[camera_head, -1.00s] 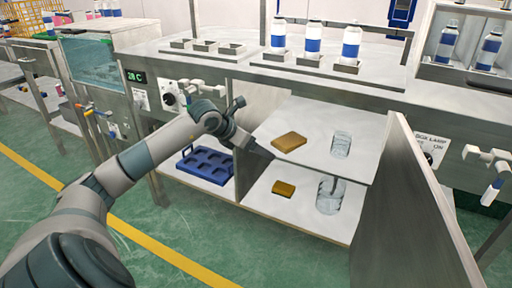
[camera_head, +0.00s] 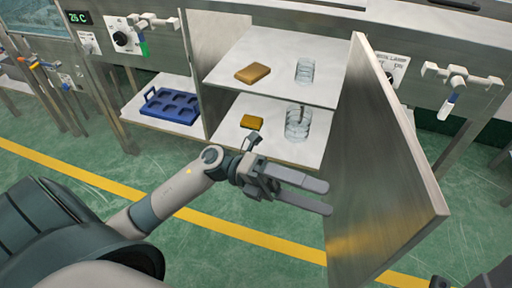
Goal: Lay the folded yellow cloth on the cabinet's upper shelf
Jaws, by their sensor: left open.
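A flat ochre-yellow folded piece (camera_head: 253,72), which looks like the cloth, lies on the cabinet's upper shelf (camera_head: 280,50), left of a clear glass. A smaller yellow block (camera_head: 251,122) lies on the lower shelf (camera_head: 278,145); I cannot tell what it is made of. My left gripper (camera_head: 329,198) is open and empty, its two fingers apart and pointing right. It is in front of and below the lower shelf, near the open door. At the bottom right edge only dark bits show, perhaps of my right gripper (camera_head: 440,283).
The open cabinet door (camera_head: 385,175) stands out on the right, close to my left fingertips. A clear glass (camera_head: 305,71) is on the upper shelf and a glass jar (camera_head: 298,122) on the lower. A blue rack (camera_head: 170,106) sits in the left bay. Bare upper shelf shows around the cloth.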

